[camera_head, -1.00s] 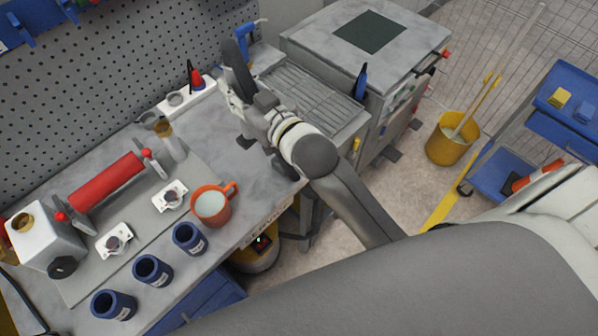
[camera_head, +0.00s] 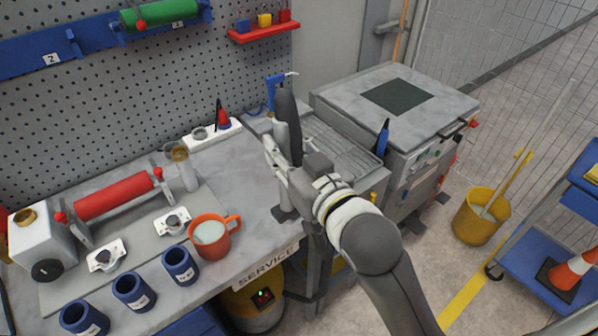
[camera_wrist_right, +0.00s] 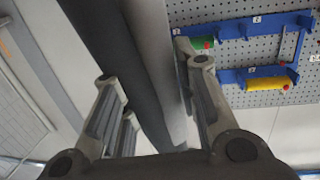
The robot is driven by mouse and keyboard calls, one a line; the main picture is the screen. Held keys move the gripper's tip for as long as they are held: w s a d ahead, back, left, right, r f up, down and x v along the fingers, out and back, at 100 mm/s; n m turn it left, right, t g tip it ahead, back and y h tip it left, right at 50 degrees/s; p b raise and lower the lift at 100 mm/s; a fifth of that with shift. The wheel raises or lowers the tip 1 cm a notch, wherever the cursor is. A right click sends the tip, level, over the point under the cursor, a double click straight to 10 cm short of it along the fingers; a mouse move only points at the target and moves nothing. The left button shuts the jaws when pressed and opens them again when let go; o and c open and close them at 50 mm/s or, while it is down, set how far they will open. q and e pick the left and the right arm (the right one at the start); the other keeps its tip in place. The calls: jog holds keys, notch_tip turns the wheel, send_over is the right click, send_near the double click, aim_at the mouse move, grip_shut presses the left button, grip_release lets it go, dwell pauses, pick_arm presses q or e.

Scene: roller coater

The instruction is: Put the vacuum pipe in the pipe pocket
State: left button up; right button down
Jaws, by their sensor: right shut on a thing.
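My right gripper (camera_head: 283,162) is above the bench's right end, beside the grey machine. It is shut on a long dark grey pipe, which I take as the vacuum pipe (camera_head: 288,115); it stands nearly upright with its top end above the fingers. In the right wrist view the dark pipe (camera_wrist_right: 115,65) runs between the fingers (camera_wrist_right: 152,80), with a lighter grey tube (camera_wrist_right: 153,45) alongside it. The pipe's lower end is hidden behind the gripper and arm. I cannot make out the pipe pocket. My left gripper is not in view.
The bench holds an orange mug (camera_head: 208,236), several dark blue cups (camera_head: 180,266) and a red roller (camera_head: 112,195). A yellow vacuum-like unit (camera_head: 252,305) stands under the bench. The grey machine (camera_head: 440,100) is to the right, then a yellow bucket (camera_head: 478,217).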

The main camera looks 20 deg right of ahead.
jog(key=shift+w+d+f+b, duration=0.45)
jog(key=shift+w+f+b, duration=0.1)
jog(key=shift+w+b, duration=0.25)
pick_arm(q)
jog(key=p, duration=0.2)
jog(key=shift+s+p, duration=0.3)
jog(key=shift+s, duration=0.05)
pick_arm(e)
jog(key=w+d+f, duration=0.4)
jog(key=w+f, duration=0.4)
jog(key=f, duration=0.2)
jog(key=shift+w+d+f, duration=0.3)
jog(key=shift+f, duration=0.05)
jog(key=shift+f, duration=0.15)
jog(key=c, duration=1.1)
grip_release()
jog(key=shift+s, duration=0.1)
